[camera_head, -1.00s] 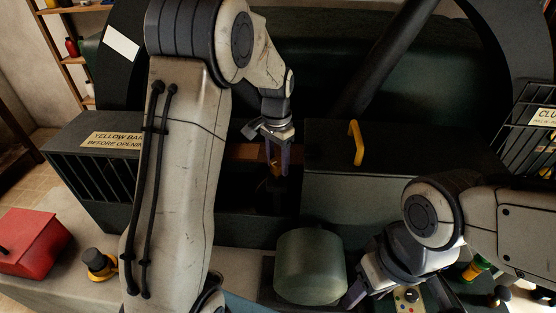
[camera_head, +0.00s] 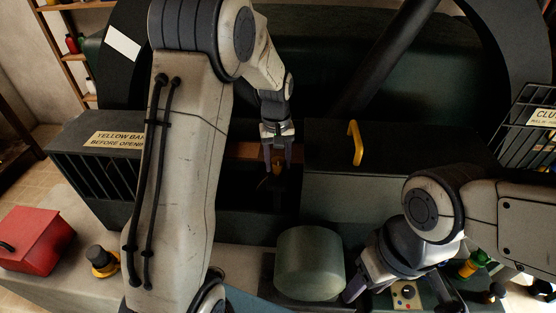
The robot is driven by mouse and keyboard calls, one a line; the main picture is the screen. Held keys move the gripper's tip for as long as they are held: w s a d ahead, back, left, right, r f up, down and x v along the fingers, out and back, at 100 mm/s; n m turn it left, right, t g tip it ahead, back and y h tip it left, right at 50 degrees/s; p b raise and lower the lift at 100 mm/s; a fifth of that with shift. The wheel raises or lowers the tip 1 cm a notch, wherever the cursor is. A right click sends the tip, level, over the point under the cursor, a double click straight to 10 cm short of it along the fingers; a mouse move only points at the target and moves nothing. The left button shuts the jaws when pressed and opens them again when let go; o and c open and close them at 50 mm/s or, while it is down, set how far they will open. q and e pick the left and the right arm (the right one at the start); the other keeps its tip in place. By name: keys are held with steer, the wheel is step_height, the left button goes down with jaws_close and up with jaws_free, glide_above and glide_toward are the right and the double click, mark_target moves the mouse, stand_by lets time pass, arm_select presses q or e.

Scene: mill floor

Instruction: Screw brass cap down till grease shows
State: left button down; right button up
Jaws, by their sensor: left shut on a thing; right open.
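The brass cap (camera_head: 278,167) is a small yellowish piece in the dark gap in the middle of the machine, below a brown bar. My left gripper (camera_head: 276,168) points down from above, its two fingers shut on the cap at either side. The fingers hide part of the cap, and what lies under it is dark; I see no grease there. My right gripper (camera_head: 397,301) is at the bottom right, open, close beside a grey-green rounded drum and a small control panel.
The grey-green drum (camera_head: 309,263) stands in front of the gap. A yellow handle (camera_head: 355,143) rises from the dark box (camera_head: 400,165). A red box (camera_head: 33,240) and a yellow-and-black knob (camera_head: 101,261) are at left. A wire rack (camera_head: 522,125) is at right.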

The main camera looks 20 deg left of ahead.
mark_target(278, 161)
arm_select(q)
steer(key=shift+n, duration=2.2)
steer(key=shift+c, duration=1.4)
jaws_free()
step_height(278, 161, up, 10)
steer(key=b, duration=0.1)
steer(key=shift+r+b, duration=0.25)
steer(key=shift+b, duration=0.05)
steer(key=shift+s, duration=0.1)
